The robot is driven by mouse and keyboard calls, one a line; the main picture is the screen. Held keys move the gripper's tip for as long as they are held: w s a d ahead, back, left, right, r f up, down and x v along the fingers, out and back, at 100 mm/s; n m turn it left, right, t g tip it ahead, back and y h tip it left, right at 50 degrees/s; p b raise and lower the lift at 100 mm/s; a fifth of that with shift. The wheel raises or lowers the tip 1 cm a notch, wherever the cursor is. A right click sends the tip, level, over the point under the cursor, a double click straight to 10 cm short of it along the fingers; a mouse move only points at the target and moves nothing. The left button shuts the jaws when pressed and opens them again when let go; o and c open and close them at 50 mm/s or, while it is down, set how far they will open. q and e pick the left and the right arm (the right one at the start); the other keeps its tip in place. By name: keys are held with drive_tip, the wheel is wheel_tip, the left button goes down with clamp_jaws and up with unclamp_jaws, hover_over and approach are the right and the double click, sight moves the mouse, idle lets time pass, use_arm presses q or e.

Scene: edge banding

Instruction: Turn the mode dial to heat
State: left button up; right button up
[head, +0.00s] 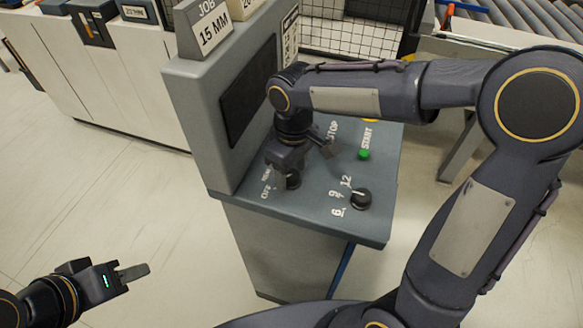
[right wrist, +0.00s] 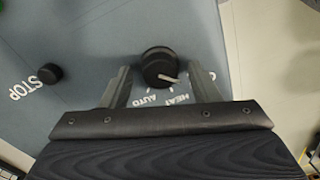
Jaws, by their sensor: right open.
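The black round mode dial (right wrist: 160,64) sits on the grey control panel (right wrist: 85,35). Its pale pointer line aims down and right in the right wrist view, to the right of the HEAT label (right wrist: 178,99); the AUTO label (right wrist: 155,98) is left of that. My right gripper (right wrist: 161,86) is open, with one finger on each side of the dial and a gap at the left finger. In the head view the dial (head: 293,181) is partly hidden by my right gripper (head: 308,165). My left gripper (head: 132,272) is away at lower left; its fingers overlap.
On the panel are a green START button (head: 364,154) and a second black dial (head: 361,198) with numbers 6, 9 and 12. A dark STOP knob (right wrist: 49,73) is left of the mode dial in the right wrist view. An upright screen board (head: 190,95) rises behind the panel.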

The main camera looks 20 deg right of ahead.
drive_tip(key=shift+c, duration=0.3)
drive_tip(key=c, duration=0.9)
drive_tip(key=shift+c, duration=0.2)
drive_tip(key=shift+m, duration=0.3)
drive_tip(key=m+b, duration=0.1)
drive_tip(key=m, duration=0.2)
drive_tip(key=shift+m, duration=0.3)
drive_tip(key=shift+m+b, duration=0.3)
drive_tip(key=shift+m, duration=1.9)
drive_tip(key=o, duration=1)
